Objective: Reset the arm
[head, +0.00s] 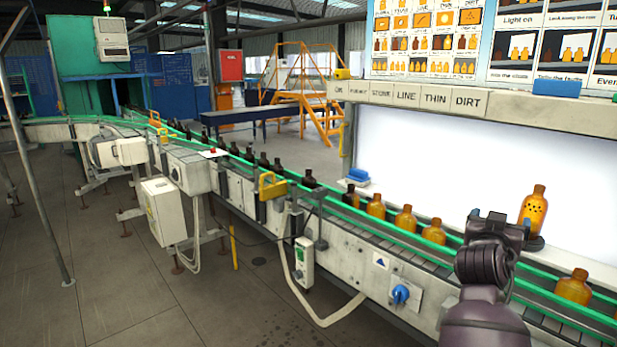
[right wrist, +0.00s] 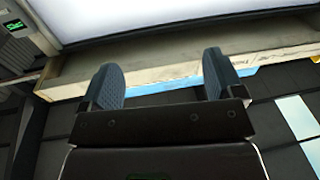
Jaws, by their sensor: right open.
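My right gripper (head: 500,218) is at the lower right of the head view, in front of the conveyor and the bright white panel. In the right wrist view its two fingers (right wrist: 164,80) are wide apart with nothing between them. An amber bottle with dark specks (head: 535,207) stands upright just right of the gripper in the head view, on a small dark base. Whether the gripper touches that base cannot be told. My left gripper is not in view.
Amber bottles (head: 405,219) stand in a row on the conveyor with green rails (head: 465,262); one (head: 573,287) is right of my arm. A white lit panel (head: 430,160) stands behind, under a labelled ledge (head: 500,103).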

